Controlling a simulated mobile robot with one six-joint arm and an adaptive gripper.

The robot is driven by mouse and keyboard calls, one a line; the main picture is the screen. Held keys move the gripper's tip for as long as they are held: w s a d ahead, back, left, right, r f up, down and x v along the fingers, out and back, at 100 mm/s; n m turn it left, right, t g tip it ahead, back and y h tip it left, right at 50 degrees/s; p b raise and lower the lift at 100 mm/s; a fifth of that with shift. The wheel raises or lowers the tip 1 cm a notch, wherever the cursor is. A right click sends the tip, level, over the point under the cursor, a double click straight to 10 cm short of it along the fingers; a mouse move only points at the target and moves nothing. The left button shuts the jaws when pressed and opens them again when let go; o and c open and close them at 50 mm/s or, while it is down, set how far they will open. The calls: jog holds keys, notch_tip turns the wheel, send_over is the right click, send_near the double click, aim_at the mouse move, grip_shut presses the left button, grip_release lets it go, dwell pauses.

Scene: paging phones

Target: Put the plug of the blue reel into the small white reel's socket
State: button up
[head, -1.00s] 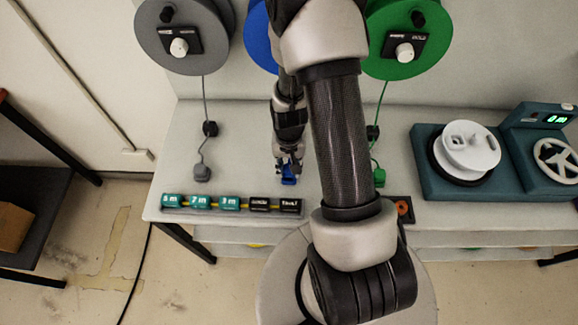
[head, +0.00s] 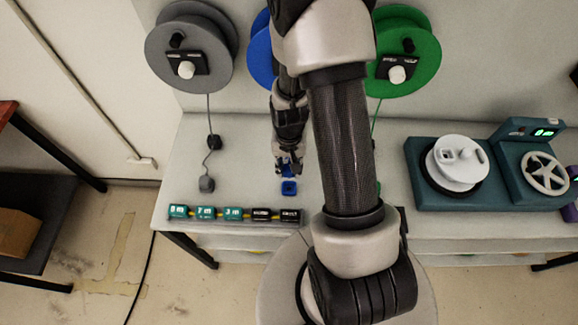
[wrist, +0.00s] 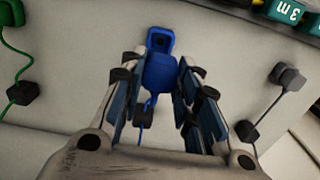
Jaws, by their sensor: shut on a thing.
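My gripper (head: 289,166) is shut on the blue plug (wrist: 160,73), which sits between the fingers in the wrist view. The plug's blue cord (wrist: 147,114) runs back between the fingers. A blue holder (head: 289,188) with a dark opening is on the bench just in front of the gripper; it also shows beyond the plug in the wrist view (wrist: 160,37). The blue reel (head: 262,50) on the wall is mostly hidden by my arm. The small white reel (head: 461,174) lies on a teal machine at the right; its top has a squarish dark opening (head: 446,155).
A grey reel (head: 190,85) and a green reel (head: 408,82) hang on the wall. A grey plug (head: 206,184) stands on the bench to the left. Labelled blocks (head: 233,214) line the front edge. The teal base (head: 421,180) and handwheel (head: 546,172) stand at right.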

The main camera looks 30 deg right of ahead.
notch_tip(320, 180, up, 13)
jog(key=p, duration=0.9)
jog(key=shift+r, duration=0.2)
jog(key=shift+d, duration=0.1)
dwell(0.3)
jog(key=s+d, duration=0.5)
jog(key=d, duration=0.4)
jog(key=s+d, duration=0.5)
jog(key=d, duration=0.5)
jog(key=shift+d+b, duration=0.2)
jog(key=shift+b, duration=0.15)
jog(key=shift+s, duration=0.1)
jog(key=s+d, duration=0.5)
jog(key=d, duration=0.4)
jog(key=s+d, duration=0.5)
jog(key=d, duration=0.5)
jog(key=shift+d+b, duration=0.25)
jog(key=shift+b, duration=0.05)
jog(key=s+d, duration=0.5)
jog(key=d, duration=0.5)
jog(key=shift+s+d, duration=0.2)
jog(key=shift+d, duration=0.05)
